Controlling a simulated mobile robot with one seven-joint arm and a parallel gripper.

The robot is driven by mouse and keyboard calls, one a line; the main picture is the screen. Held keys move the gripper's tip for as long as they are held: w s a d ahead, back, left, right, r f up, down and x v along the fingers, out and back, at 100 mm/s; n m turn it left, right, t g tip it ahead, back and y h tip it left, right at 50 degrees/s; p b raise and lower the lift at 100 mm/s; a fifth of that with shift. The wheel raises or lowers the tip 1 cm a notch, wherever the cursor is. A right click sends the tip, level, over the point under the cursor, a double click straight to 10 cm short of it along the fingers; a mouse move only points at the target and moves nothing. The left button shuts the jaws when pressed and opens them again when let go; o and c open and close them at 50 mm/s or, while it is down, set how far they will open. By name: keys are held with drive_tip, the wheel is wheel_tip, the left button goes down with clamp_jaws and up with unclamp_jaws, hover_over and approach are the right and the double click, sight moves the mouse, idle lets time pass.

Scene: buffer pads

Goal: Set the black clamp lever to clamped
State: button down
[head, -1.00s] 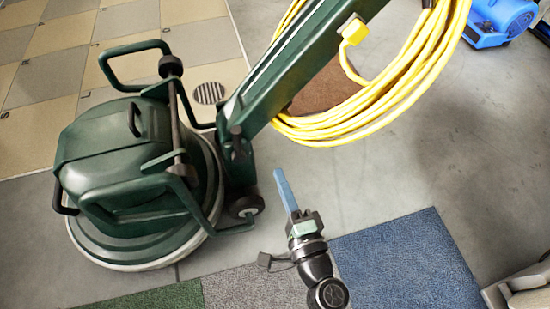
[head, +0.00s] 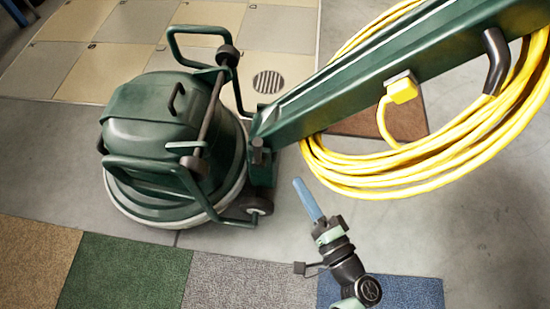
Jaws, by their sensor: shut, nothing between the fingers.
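The green floor machine (head: 165,130) stands left of centre in the head view, with its long green handle column (head: 400,85) leaning up to the right. A short dark lever (head: 258,152) stands at the foot of this column and looks like the clamp lever; its exact setting I cannot tell. A curved black piece (head: 495,62) sits higher on the column beside the cable. My gripper (head: 298,183), with blue fingers, is shut and empty. It is below and right of the short lever, apart from it, pointing up and left.
A coil of yellow cable (head: 420,180) hangs from the column, with a yellow plug (head: 402,90). Carpet tiles in brown, green (head: 125,272), grey and blue lie along the front. A floor drain (head: 268,82) is behind the machine. Bare grey floor (head: 480,235) is at the right.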

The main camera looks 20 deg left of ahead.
sight(258, 153)
drive_tip(key=w+a+b, duration=0.3)
drive_tip(key=a, duration=0.5)
drive_tip(key=shift+w+a+r, duration=0.2)
drive_tip(key=shift+w+a, duration=0.05)
drive_tip(key=shift+a, duration=0.05)
